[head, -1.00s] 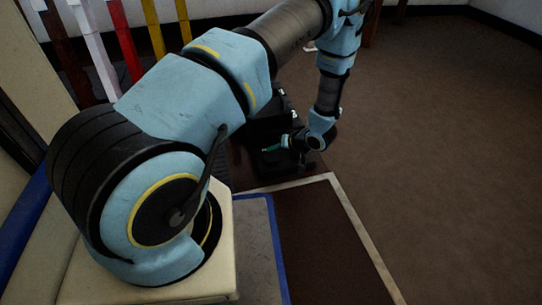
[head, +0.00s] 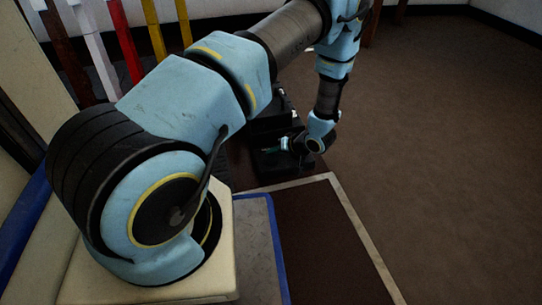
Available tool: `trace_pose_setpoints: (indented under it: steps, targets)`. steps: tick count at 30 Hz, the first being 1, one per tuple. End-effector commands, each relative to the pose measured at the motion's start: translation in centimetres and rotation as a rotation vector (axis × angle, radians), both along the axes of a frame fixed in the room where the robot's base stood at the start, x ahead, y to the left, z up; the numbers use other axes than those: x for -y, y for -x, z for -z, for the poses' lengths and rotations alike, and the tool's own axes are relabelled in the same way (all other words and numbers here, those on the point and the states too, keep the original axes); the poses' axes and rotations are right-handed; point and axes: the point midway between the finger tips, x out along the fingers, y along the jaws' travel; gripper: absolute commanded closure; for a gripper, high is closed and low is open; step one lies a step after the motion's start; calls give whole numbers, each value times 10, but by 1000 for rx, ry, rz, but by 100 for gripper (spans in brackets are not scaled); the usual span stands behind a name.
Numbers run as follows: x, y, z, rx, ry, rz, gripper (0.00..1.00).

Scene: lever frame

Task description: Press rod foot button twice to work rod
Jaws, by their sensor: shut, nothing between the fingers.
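Several upright rods stand at the upper left: brown (head: 62,50), white (head: 92,42), red (head: 124,40) and yellow (head: 153,30). I cannot tell which one the task means. My gripper (head: 270,150) is small and far off in the head view, pointing left, at a low black block (head: 270,165). It is shut with nothing held. Its tip is too dark and small to tell whether it touches the block. No button can be made out clearly; my arm and wrist cover part of that area.
A dark brown mat (head: 320,235) with a pale border lies in front of the black block. Open brown carpet (head: 440,130) fills the right side. A blue bar (head: 22,220) runs along the left edge.

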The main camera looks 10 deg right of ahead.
Motion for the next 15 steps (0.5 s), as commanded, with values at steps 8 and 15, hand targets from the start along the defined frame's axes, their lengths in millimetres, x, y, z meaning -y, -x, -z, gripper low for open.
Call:
trace_pose_setpoints:
  steps: [8, 15]
  targets:
    - [0, 0, 4, -1, 0, -1, 100]
    - [-1, 0, 7, -1, -1, 0, 100]
